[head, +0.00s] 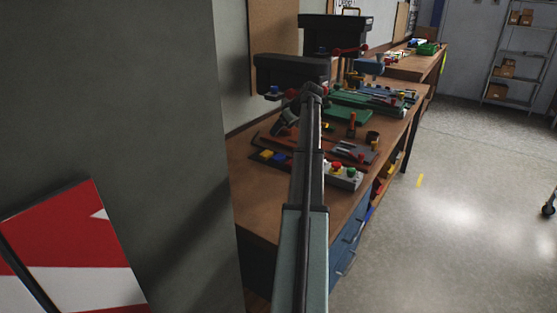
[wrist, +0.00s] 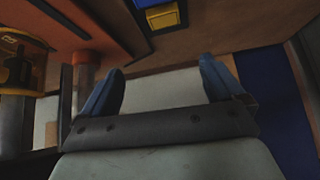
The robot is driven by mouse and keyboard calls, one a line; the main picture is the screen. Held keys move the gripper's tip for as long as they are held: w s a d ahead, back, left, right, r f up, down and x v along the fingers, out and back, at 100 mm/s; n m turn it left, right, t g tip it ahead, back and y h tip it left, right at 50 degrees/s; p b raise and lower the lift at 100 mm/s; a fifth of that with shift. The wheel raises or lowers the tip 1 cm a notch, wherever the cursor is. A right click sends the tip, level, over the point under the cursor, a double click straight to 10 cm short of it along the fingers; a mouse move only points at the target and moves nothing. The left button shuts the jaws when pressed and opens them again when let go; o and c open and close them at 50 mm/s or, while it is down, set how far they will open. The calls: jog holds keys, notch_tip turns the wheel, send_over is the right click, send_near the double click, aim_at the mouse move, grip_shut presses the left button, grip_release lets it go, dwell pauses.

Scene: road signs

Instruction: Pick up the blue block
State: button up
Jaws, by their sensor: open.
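A small blue block (head: 281,157) sits beside a yellow block (head: 266,154) in a dark tray (head: 256,160) near the left side of the workbench, left of my arm in the head view. In the wrist view, a blue sliver (wrist: 144,3) shows at the top edge beside the yellow block (wrist: 162,17); most of it is out of frame. My gripper (wrist: 161,68) is open, with its two fingers apart and nothing visible held between them. The tray area lies beyond the fingertips. In the head view I cannot clearly make out the fingers.
The wooden workbench (head: 250,207) holds a grey box with red and green buttons (head: 343,176), a green mat (head: 349,116) and several tools. A grey wall (head: 180,120) and a red-white sign (head: 75,255) stand at left. Open floor (head: 450,220) lies to the right.

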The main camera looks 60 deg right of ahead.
jog(key=s+n+g, duration=0.1)
jog(key=s, duration=0.3)
send_near(279, 156)
jog(key=w+f, duration=0.2)
jog(key=shift+w+f+g+y, duration=0.1)
jog(key=shift+w+g+y, duration=0.2)
jog(key=shift+y, duration=0.1)
jog(key=shift+s+x, duration=0.1)
jog(key=shift+x, duration=1.2)
jog(key=shift+s+x, duration=0.15)
jog(key=shift+x, duration=1.2)
jog(key=shift+d+f, duration=0.15)
jog(key=shift+d, duration=0.05)
jog(key=c, duration=1.2)
jog(key=shift+c, duration=0.2)
